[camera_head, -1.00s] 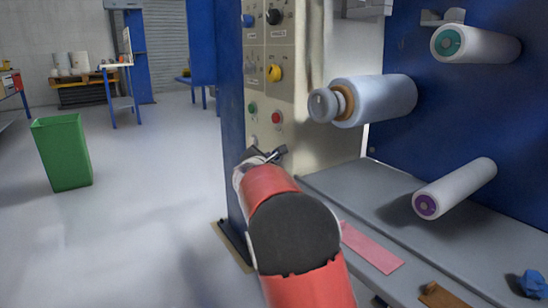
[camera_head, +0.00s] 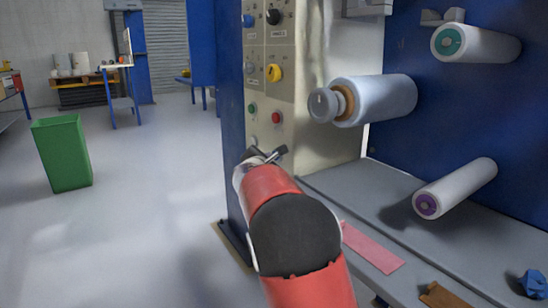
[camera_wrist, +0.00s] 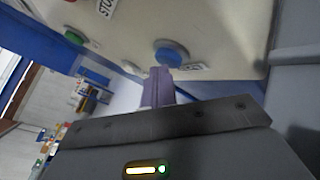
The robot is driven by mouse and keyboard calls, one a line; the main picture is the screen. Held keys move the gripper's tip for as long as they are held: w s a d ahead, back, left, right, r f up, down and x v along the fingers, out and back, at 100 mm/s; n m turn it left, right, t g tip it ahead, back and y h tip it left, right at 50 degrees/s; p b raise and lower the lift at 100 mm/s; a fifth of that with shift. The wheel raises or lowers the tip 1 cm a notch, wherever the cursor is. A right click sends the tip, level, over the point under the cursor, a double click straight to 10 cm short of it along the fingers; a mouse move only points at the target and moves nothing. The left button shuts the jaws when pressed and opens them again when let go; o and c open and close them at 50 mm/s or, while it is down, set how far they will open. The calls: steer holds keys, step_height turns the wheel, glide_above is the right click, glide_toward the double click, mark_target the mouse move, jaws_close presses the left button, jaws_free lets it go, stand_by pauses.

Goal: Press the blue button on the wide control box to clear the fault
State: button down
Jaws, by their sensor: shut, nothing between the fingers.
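A blue button (camera_wrist: 170,53) shows in the wrist view on a cream panel (camera_wrist: 225,35), beside a small label. My gripper (camera_wrist: 158,72) is shut and empty, its fingertips just below the button's edge in that picture. I cannot tell whether they touch it. In the head view my gripper (camera_head: 267,154) is at the lower part of the cream control panel (camera_head: 262,90), and my arm hides what lies behind it. Another blue control (camera_head: 248,20) is at that panel's top left. I cannot tell whether both views show the same blue control.
The panel also bears a yellow knob (camera_head: 275,73), a green button (camera_head: 252,108) and a red button (camera_head: 276,118). A film roller (camera_head: 375,100) sticks out to the right. A grey shelf (camera_head: 400,190) lies below the rollers. Open floor and a green bin (camera_head: 62,152) are left.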

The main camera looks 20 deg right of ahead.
steer(key=shift+s+a, duration=0.2)
steer(key=shift+a, duration=0.35)
steer(key=shift+a, duration=0.1)
steer(key=a, duration=0.1)
steer(key=s+a, duration=0.1)
steer(key=a, duration=0.2)
steer(key=shift+s+a, duration=0.25)
steer(key=shift+a, duration=0.05)
stand_by(0.4)
